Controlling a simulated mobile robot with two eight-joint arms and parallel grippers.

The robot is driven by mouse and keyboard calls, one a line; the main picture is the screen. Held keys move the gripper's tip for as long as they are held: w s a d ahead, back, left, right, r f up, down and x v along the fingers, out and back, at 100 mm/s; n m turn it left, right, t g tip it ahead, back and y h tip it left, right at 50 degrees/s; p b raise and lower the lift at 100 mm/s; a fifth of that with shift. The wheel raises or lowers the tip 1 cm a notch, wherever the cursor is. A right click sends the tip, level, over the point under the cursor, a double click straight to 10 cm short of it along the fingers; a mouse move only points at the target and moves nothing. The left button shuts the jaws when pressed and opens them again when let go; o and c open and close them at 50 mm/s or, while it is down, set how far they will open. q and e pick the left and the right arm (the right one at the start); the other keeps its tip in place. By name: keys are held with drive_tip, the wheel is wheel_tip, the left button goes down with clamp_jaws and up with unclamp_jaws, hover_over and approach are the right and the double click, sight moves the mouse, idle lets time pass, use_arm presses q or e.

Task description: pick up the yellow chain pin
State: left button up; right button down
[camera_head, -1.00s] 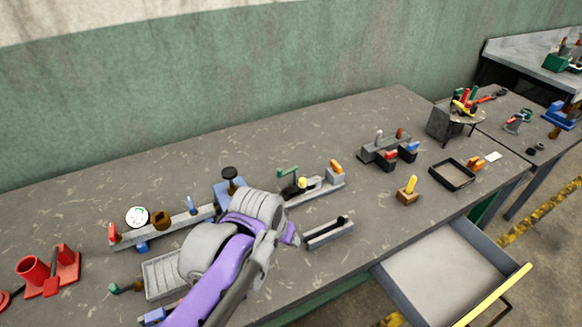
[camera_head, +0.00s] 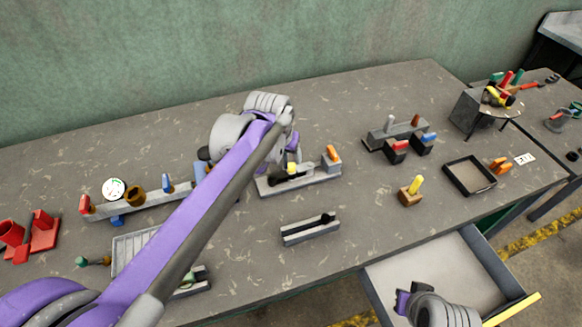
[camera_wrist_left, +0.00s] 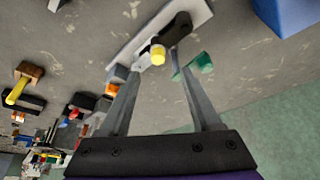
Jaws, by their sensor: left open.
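A yellow pin (camera_head: 292,168) sits on a grey fixture (camera_head: 325,177) with a black lever, in the middle of the bench. Its round yellow head (camera_wrist_left: 158,55) shows in the left wrist view, between the fingers in the picture. My left gripper (camera_wrist_left: 156,66) is open and empty, with its fingers pointing toward the fixture; contact cannot be told. In the head view the left wrist hides most of this gripper (camera_head: 293,146). Another yellow peg (camera_head: 416,184) stands in a small wooden block (camera_head: 409,197) to the right. My right gripper (camera_head: 403,301) shows partly over the drawer.
An orange block (camera_head: 332,154) sits on the fixture's far end. A grey channel (camera_head: 310,230) lies in front of it. A black tray (camera_head: 469,176) and clamp blocks (camera_head: 397,135) stand to the right. An open drawer (camera_head: 415,272) juts from the bench front.

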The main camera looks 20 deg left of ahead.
sight(291, 166)
use_arm(q)
drive_tip(key=x, duration=0.7)
drive_tip(key=shift+d+f, duration=0.15)
drive_tip(key=shift+d, duration=0.05)
clamp_jaws()
